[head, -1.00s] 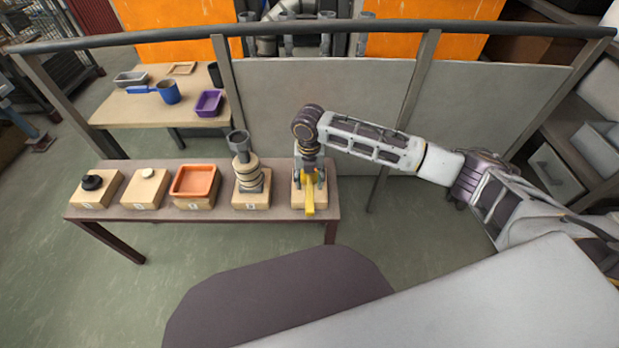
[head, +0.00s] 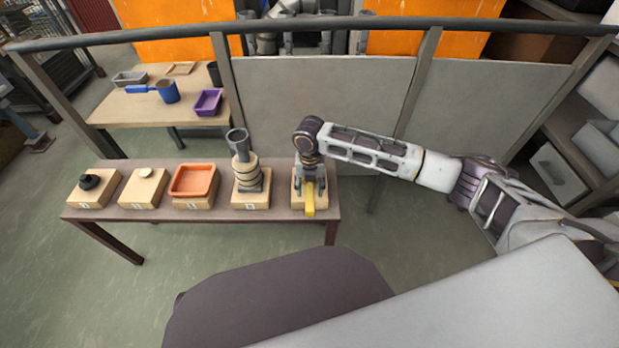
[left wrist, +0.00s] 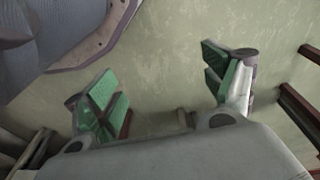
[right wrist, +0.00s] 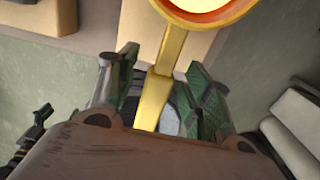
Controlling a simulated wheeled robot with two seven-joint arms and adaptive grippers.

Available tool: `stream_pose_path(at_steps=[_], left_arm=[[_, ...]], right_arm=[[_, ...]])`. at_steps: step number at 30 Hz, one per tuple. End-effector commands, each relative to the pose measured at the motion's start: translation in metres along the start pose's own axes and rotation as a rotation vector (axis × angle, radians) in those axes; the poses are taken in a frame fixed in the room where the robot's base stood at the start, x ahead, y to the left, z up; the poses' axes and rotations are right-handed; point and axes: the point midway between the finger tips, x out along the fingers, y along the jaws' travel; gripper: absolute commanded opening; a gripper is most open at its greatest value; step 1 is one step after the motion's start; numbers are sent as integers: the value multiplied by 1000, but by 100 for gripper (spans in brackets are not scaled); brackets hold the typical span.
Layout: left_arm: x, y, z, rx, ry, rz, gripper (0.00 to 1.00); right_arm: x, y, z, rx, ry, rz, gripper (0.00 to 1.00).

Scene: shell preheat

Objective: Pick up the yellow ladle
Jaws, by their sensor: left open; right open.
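The yellow ladle (head: 310,200) is at the rightmost wooden block on the long table, with its handle end pointing toward me. In the right wrist view its handle (right wrist: 153,102) runs between the fingers, and its round bowl with an orange inside is at the top edge, partly cut off. My right gripper (head: 310,184) is pointed down over the ladle, with its open fingers on either side of the handle; the right wrist view shows them too (right wrist: 160,68). Whether a finger touches the handle I cannot tell. My left gripper (left wrist: 160,78) is open and empty above the floor.
Left along the table (head: 215,215) are blocks with a grey-topped cylinder stack (head: 245,172), an orange tray (head: 194,194), a pale round piece (head: 146,173) and a black knob (head: 90,182). A back table holds a blue pot (head: 167,92) and a purple tray (head: 208,101). Grey panels stand behind.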

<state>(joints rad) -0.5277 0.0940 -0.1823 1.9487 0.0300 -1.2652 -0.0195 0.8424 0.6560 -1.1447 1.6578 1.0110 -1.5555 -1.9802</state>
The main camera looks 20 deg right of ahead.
Motion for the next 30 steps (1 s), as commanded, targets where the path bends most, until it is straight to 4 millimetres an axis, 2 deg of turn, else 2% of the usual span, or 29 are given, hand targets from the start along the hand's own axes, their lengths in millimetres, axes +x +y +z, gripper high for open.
stream_pose_path(at_steps=[6,20,30], left_arm=[[-11,4,1,0,-3,7,83],[-10,4,2,0,-4,8,83],[-10,2,-1,3,0,3,83]], right_arm=[[10,0,0,-1,0,-1,50],[10,0,0,0,0,0,50],[10,0,0,0,-1,0,6]])
